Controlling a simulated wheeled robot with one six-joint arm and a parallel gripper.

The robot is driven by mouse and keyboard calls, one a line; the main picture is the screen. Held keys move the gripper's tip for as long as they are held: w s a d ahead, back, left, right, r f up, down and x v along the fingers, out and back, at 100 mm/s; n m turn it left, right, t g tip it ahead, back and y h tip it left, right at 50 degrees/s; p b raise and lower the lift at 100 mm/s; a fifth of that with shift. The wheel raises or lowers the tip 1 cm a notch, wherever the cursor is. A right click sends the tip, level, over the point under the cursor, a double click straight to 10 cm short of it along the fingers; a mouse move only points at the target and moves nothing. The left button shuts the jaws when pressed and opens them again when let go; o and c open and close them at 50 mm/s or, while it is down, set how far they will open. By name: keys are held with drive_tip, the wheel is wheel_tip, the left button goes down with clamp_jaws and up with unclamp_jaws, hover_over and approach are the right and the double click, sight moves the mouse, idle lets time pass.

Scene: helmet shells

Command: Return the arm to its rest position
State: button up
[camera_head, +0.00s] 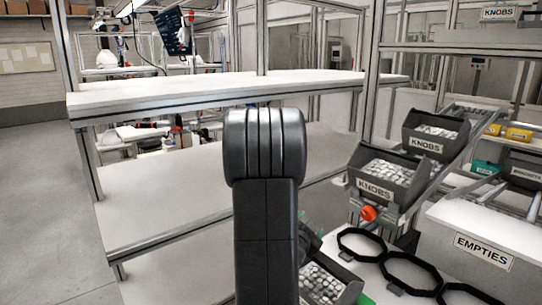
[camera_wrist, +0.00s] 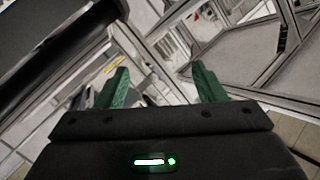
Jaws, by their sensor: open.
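My arm stands upright in the middle of the head view, with its dark rounded joint in front of the workbench shelves. My gripper (camera_wrist: 158,88) shows in the wrist view, with its two green fingers spread apart and nothing between them. The wrist view is tilted. A dark rounded shape fills its upper left.
A workbench (camera_head: 160,93) with lower shelves stands ahead. On the right are bins of knobs (camera_head: 385,172), an EMPTIES box (camera_head: 483,250) and black rings (camera_head: 410,272). Another bin (camera_head: 325,283) sits close beside my arm. Open floor (camera_head: 40,190) lies at the left.

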drive_tip(key=w+a+n+g+y, duration=0.1)
drive_tip(key=a+n+y, duration=0.1)
drive_tip(key=n+y, duration=0.1)
drive_tip(key=m+g+h+b, duration=0.2)
drive_tip(key=m+h+b, duration=0.1)
drive_tip(key=m+h, duration=1)
approach(366, 216)
drive_tip(key=shift+m, duration=0.4)
drive_tip(key=p+x, duration=0.4)
drive_tip(key=x, duration=0.5)
drive_tip(key=shift+s+r, duration=0.1)
drive_tip(key=shift+r, duration=0.05)
drive_tip(key=shift+d+f+n+b, duration=0.15)
drive_tip(key=shift+f+n+b, duration=0.1)
drive_tip(key=shift+n+b, duration=0.85)
drive_tip(key=shift+r+n+b, duration=0.15)
drive_tip(key=shift+n+b, duration=0.2)
drive_tip(key=shift+n, duration=0.25)
